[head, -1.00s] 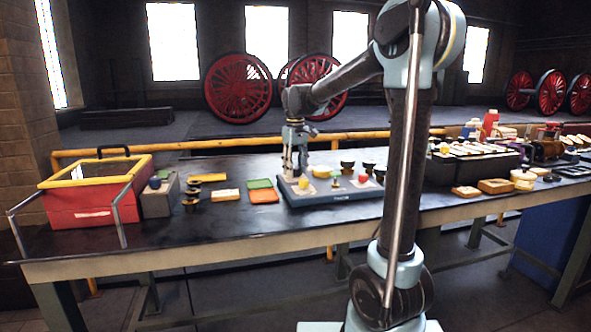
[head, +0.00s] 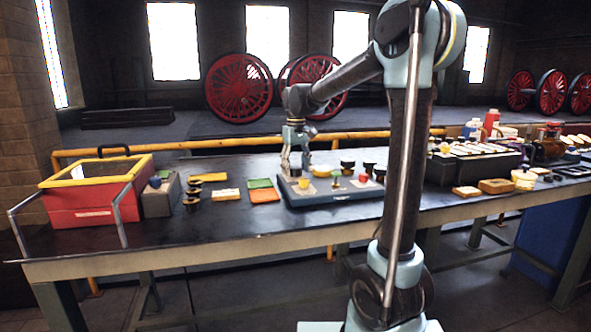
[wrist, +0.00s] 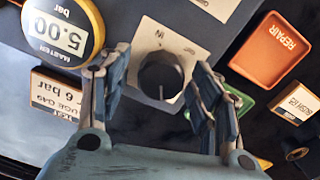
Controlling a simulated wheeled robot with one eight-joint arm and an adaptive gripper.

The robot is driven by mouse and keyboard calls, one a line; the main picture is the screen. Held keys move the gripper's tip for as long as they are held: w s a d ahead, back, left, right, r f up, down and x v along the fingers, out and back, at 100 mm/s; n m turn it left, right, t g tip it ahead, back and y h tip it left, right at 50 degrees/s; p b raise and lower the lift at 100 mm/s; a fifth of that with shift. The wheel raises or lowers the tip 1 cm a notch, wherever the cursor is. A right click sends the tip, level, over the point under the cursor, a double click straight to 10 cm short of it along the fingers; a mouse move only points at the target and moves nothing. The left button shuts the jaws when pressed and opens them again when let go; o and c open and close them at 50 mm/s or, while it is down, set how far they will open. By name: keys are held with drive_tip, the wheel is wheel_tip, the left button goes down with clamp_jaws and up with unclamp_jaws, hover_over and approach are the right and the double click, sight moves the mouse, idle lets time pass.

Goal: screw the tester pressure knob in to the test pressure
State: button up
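The tester (head: 340,199) is a blue-grey block on the bench. Its pressure knob (wrist: 161,76) is round and black, on a pale plate marked "IN", in the wrist view. My gripper (wrist: 157,82) is open, with one finger on either side of the knob and visible gaps between. In the head view my gripper (head: 295,166) points down over the tester's left part. The yellow-rimmed master gauge (wrist: 62,32) reads 5.00 bar. A card (wrist: 55,97) beside it, partly hidden by a finger, reads "TEST" and "6 bar".
An orange tray marked REPAIR (wrist: 270,48) and a green tray (head: 260,183) lie left of the tester in the head view. A red bin (head: 90,203) stands at the bench's left end. Dark blocks with parts (head: 470,168) stand to the right.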

sight(296, 167)
wheel_tip(296, 167, up, 12)
idle(0.8)
